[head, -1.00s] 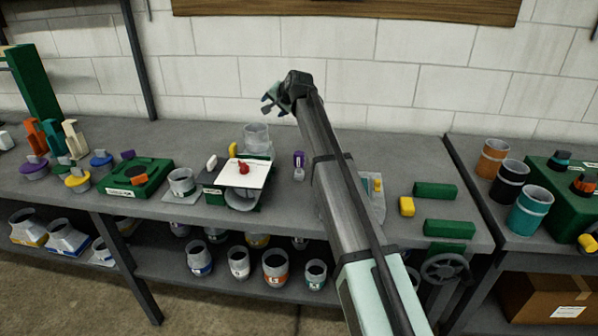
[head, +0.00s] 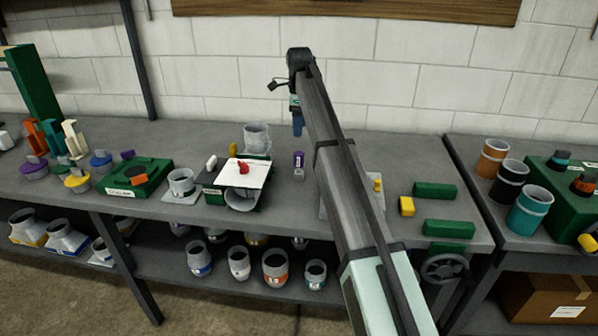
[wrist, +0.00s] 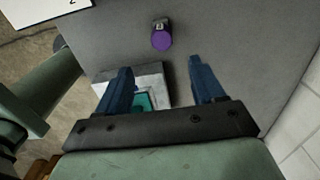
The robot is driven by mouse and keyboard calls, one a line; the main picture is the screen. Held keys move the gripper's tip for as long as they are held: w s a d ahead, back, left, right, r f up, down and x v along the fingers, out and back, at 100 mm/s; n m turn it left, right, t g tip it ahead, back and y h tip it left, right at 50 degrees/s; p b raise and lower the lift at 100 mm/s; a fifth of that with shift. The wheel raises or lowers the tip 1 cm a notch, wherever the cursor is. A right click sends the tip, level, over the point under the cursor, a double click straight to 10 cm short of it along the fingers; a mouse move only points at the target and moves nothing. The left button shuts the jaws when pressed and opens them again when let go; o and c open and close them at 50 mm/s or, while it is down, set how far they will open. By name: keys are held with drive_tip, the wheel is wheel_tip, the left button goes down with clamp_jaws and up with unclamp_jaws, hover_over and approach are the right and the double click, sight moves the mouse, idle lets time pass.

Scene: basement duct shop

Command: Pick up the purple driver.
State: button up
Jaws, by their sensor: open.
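The purple driver (head: 299,160) stands on the workbench (head: 345,143), just left of my arm in the head view. It has a purple top and a grey lower part. In the wrist view the purple driver (wrist: 161,38) lies ahead of my fingertips, near the top of the picture. My gripper (wrist: 158,75) is open with its two blue fingers apart and nothing between the tips. In the head view my gripper (head: 297,129) points down above the bench, behind the driver, with one blue finger showing.
A grey block with a teal part (wrist: 145,100) shows beneath my fingers. Left of the driver is a green stand with a white plate (head: 243,172) and red knob. The wall is close behind.

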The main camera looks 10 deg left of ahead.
sight(299, 153)
wheel_tip(299, 153, down, 14)
drive_tip(key=shift+w+a+r, duration=0.1)
drive_tip(key=shift+w+r, duration=0.05)
drive_tip(key=shift+r, duration=0.1)
idle(0.5)
clamp_jaws()
idle(0.5)
